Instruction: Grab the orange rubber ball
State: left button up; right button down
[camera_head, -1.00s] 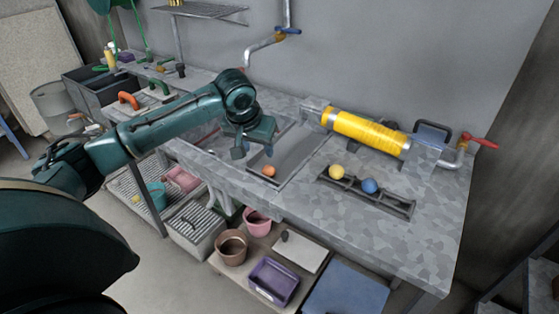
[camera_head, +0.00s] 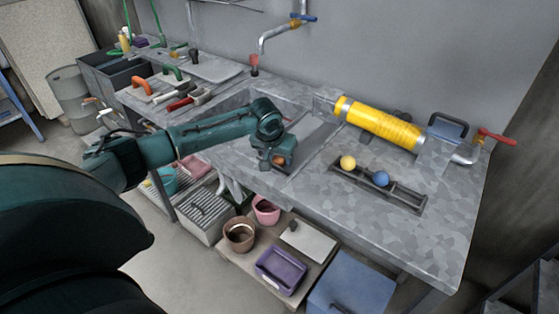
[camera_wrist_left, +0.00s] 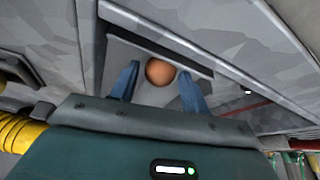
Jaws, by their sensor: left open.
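The orange rubber ball (camera_head: 279,160) is near the front edge of the grey worktop, in the sink area, partly hidden by my left gripper in the head view. In the left wrist view the ball (camera_wrist_left: 160,72) sits between the two blue fingers of my left gripper (camera_wrist_left: 157,85), with a gap on each side. My left gripper (camera_head: 278,163) is open around the ball, and I see no finger touching it. My right gripper is not in view.
A black rack (camera_head: 404,193) with a yellow ball (camera_head: 348,162) and a blue ball (camera_head: 381,178) lies to the right. A yellow cylinder (camera_head: 380,123) lies behind it. A wall tap (camera_head: 280,32) hangs above the sink. The worktop's right front is clear.

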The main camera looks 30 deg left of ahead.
pick_arm(q)
jog(key=shift+w+f, duration=0.15)
jog(key=shift+f, duration=0.15)
jog(key=shift+c, duration=0.4)
jog(key=c, duration=0.7)
